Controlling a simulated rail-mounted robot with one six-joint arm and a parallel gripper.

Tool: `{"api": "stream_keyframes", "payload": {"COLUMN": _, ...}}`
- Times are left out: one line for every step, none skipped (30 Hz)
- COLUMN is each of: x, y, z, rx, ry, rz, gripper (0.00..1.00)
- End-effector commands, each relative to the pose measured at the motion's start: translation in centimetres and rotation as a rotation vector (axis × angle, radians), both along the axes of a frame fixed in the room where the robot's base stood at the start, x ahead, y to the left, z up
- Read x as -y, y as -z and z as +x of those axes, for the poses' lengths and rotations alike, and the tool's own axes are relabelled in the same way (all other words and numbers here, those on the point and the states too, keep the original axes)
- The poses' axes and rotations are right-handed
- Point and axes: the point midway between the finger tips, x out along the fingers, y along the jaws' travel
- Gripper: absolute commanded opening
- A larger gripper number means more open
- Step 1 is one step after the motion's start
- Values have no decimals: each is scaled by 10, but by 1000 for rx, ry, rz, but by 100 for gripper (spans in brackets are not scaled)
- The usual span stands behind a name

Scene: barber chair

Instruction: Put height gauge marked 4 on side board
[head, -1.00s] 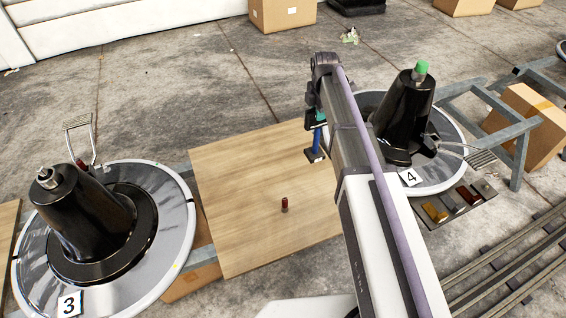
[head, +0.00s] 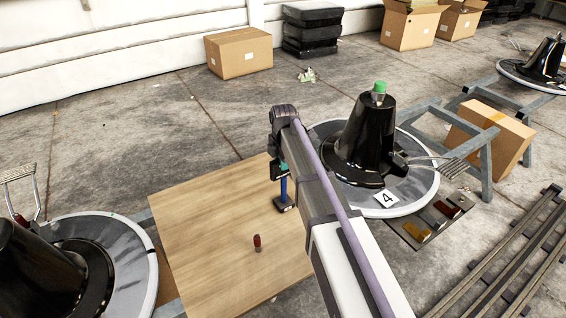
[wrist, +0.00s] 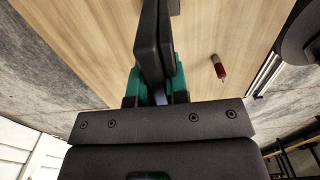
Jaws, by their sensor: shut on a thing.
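My gripper (head: 283,172) is shut on a blue post with a dark foot, the height gauge (head: 284,190). The gauge is upright over the right part of the wooden side board (head: 190,230), near its right edge. I cannot tell whether its foot touches the board. No number can be read on the gauge. In the wrist view the dark gripper fingers (wrist: 153,50) are closed together over the board (wrist: 80,40), with a thin bluish sliver between them. The label 4 (head: 386,198) lies on the round base (head: 410,185) right of the board.
A small red-handled item (head: 257,243) stands on the board; it also shows in the wrist view (wrist: 219,68). A black cone (head: 365,135) with a green cap rises from the right base. Another round base (head: 130,245) is at left. The board's left part is clear.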

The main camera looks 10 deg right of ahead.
Motion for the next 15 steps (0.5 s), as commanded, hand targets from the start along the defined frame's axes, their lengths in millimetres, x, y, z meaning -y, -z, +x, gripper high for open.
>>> {"api": "stream_keyframes", "payload": {"x": 0, "y": 2, "z": 0, "rx": 0, "ry": 0, "rz": 0, "gripper": 0}}
{"api": "stream_keyframes", "payload": {"x": 0, "y": 3, "z": 0, "rx": 0, "ry": 0, "rz": 0, "gripper": 0}}
{"api": "stream_keyframes", "payload": {"x": 0, "y": 4, "z": 0, "rx": 0, "ry": 0, "rz": 0, "gripper": 0}}
{"api": "stream_keyframes", "payload": {"x": 0, "y": 3, "z": 0, "rx": 0, "ry": 0, "rz": 0, "gripper": 18}}
{"api": "stream_keyframes", "payload": {"x": 0, "y": 2, "z": 0, "rx": 0, "ry": 0, "rz": 0, "gripper": 21}}
{"api": "stream_keyframes", "payload": {"x": 0, "y": 2, "z": 0, "rx": 0, "ry": 0, "rz": 0, "gripper": 24}}
{"api": "stream_keyframes", "payload": {"x": 0, "y": 2, "z": 0, "rx": 0, "ry": 0, "rz": 0, "gripper": 27}}
{"api": "stream_keyframes", "payload": {"x": 0, "y": 2, "z": 0, "rx": 0, "ry": 0, "rz": 0, "gripper": 30}}
{"api": "stream_keyframes", "payload": {"x": 0, "y": 2, "z": 0, "rx": 0, "ry": 0, "rz": 0, "gripper": 34}}
{"api": "stream_keyframes", "payload": {"x": 0, "y": 2, "z": 0, "rx": 0, "ry": 0, "rz": 0, "gripper": 37}}
{"api": "stream_keyframes", "payload": {"x": 0, "y": 2, "z": 0, "rx": 0, "ry": 0, "rz": 0, "gripper": 40}}
{"api": "stream_keyframes", "payload": {"x": 0, "y": 2, "z": 0, "rx": 0, "ry": 0, "rz": 0, "gripper": 40}}
{"api": "stream_keyframes", "payload": {"x": 0, "y": 2, "z": 0, "rx": 0, "ry": 0, "rz": 0, "gripper": 40}}
{"api": "stream_keyframes", "payload": {"x": 0, "y": 2, "z": 0, "rx": 0, "ry": 0, "rz": 0, "gripper": 40}}
{"api": "stream_keyframes", "payload": {"x": 0, "y": 2, "z": 0, "rx": 0, "ry": 0, "rz": 0, "gripper": 40}}
